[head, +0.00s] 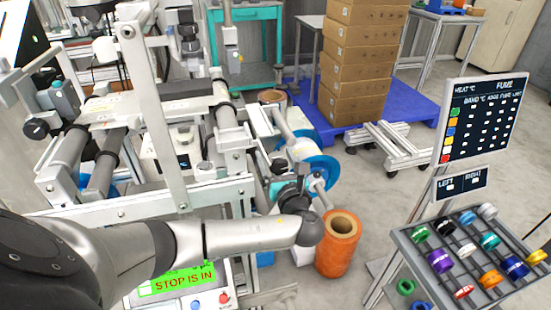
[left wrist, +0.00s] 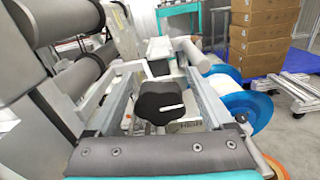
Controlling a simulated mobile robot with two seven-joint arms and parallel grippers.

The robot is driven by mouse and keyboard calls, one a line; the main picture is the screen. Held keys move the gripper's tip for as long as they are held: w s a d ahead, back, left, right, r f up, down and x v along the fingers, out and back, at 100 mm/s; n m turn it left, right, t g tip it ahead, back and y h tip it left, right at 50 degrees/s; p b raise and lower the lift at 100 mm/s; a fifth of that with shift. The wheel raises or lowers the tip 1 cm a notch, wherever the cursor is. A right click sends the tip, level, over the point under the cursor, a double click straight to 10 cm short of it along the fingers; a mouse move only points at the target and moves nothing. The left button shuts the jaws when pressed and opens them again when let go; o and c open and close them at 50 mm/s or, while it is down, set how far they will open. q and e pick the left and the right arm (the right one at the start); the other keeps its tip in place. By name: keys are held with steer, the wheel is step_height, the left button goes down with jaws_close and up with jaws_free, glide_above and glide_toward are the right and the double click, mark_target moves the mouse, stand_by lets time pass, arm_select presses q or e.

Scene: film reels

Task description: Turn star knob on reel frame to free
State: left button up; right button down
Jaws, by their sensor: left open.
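The star knob (left wrist: 158,101) is black and lobed, with a white line pointing to the right of the left wrist view. It sits at the reel frame, in front of a white plate with lettering. My left gripper (left wrist: 157,74) is open, with one grey finger on each side of the knob and gaps showing between. I cannot tell contact at the fingertips. In the head view my left gripper (head: 284,190) is at the right end of the machine, and I cannot make out the knob there. My right gripper is not in view.
Blue-flanged reels (head: 323,172) stand just beyond my gripper. An orange roll (head: 338,255) stands on the floor near my wrist. A green "STOP IS IN" panel (head: 178,279) is below my arm. A rack (head: 408,252) of coloured rolls is at right.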

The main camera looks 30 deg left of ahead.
arm_select(q)
steer(key=shift+c, duration=0.4)
jaws_close()
steer(key=n+p, duration=0.2)
steer(key=n, duration=0.1)
steer(key=shift+n+p, duration=0.3)
steer(key=shift+n, duration=0.4)
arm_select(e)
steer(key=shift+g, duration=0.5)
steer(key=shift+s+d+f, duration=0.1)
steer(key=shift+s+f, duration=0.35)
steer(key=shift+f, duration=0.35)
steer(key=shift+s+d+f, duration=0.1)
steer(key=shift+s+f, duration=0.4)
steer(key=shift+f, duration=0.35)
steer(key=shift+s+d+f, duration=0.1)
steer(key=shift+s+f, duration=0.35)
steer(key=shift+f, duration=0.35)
arm_select(q)
steer(key=shift+o, duration=0.4)
jaws_free()
